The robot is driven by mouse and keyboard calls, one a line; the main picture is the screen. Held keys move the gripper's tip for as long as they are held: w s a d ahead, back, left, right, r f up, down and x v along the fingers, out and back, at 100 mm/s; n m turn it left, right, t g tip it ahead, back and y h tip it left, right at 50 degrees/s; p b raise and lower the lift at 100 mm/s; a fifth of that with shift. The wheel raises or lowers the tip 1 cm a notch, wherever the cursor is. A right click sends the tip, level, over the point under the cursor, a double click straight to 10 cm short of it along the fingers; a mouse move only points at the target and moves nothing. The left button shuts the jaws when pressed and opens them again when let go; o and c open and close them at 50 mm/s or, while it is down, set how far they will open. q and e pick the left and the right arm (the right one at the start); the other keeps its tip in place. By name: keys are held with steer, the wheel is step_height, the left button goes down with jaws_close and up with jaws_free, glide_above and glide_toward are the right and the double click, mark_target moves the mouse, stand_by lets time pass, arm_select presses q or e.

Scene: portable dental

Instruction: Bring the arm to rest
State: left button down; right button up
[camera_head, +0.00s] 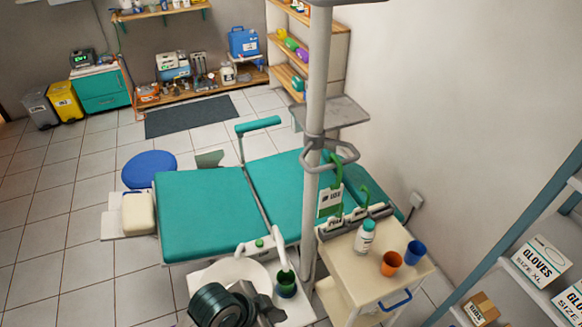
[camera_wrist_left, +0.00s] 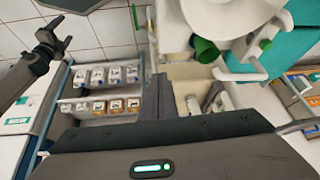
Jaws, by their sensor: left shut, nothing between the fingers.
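My left arm (camera_head: 212,303) comes in at the bottom of the head view, in front of the white spittoon basin (camera_head: 232,272). My left gripper (camera_head: 266,312) is partly cut off by the lower edge there. In the left wrist view its dark fingers (camera_wrist_left: 160,90) are together with nothing between them. A green cup (camera_head: 286,284) stands on the basin unit beside the gripper, and it also shows in the left wrist view (camera_wrist_left: 206,50). My right gripper does not show in the head view.
A teal dental chair (camera_head: 205,212) lies behind the basin, with a grey pole (camera_head: 318,100) beside it. A cream trolley (camera_head: 335,250) at right carries a white bottle (camera_head: 365,236), an orange cup (camera_head: 391,263) and a blue cup (camera_head: 413,252). Shelves with glove boxes (camera_head: 541,260) stand far right.

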arm_select(q)
steer(key=s+a+f+n+y, duration=0.1)
steer(key=s+a+n+y, duration=0.1)
steer(key=s+a+n, duration=0.6)
steer(key=s+a+f+n+y, duration=0.1)
steer(key=s+a+n+y, duration=0.3)
steer(key=a, duration=0.8)
step_height(320, 180, down, 34)
steer(key=s+m+g+h+b, duration=0.1)
steer(key=m+b, duration=0.1)
steer(key=b, duration=0.4)
steer(key=s+a+f+b, duration=0.1)
steer(key=s+f+b, duration=0.2)
steer(key=s+f, duration=0.6)
steer(key=s+a+f+g+b, duration=0.1)
steer(key=s+f+b, duration=0.2)
steer(key=s+f, duration=0.6)
step_height(320, 180, down, 6)
steer(key=shift+s+a+r, duration=0.1)
steer(key=shift+s+a, duration=0.1)
steer(key=shift+s, duration=0.05)
